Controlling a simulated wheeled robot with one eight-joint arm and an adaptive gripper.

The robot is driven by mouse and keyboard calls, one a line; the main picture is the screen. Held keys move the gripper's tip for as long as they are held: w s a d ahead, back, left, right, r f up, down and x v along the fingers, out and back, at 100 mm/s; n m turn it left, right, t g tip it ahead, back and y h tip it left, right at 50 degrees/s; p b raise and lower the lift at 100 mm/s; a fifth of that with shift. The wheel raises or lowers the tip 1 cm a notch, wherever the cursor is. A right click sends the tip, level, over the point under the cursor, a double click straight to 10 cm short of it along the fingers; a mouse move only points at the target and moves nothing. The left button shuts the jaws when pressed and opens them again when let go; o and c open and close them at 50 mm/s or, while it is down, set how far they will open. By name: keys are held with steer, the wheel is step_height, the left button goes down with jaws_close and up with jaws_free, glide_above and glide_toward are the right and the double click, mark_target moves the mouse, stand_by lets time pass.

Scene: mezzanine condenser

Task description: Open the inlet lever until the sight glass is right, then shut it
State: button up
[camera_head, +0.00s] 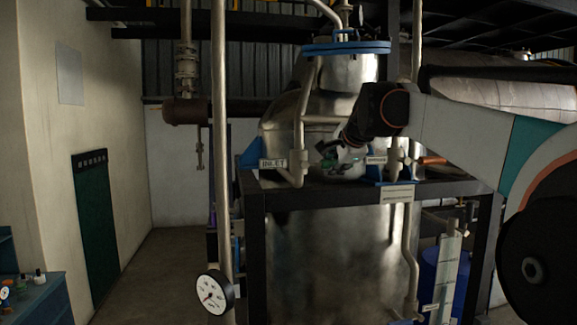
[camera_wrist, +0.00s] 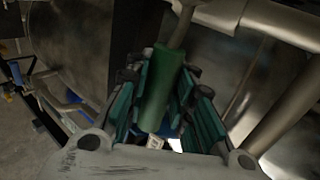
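A green lever handle (camera_wrist: 158,88) lies between the finger pads of my gripper (camera_wrist: 160,110) in the wrist view, its metal stem running up to a pipe. The pads sit close against both sides of it.
A round dial gauge (camera_head: 214,292) hangs at the front left by a tall vertical pipe (camera_head: 221,130). A dark frame (camera_head: 330,195) crosses below the gripper. A blue drum (camera_head: 437,280) stands behind the gauge strip. Floor is clear at left.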

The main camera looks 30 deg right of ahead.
steer(key=o, duration=0.4)
steer(key=shift+r, duration=0.2)
steer(key=shift+s, duration=0.2)
steer(key=shift+w, duration=0.1)
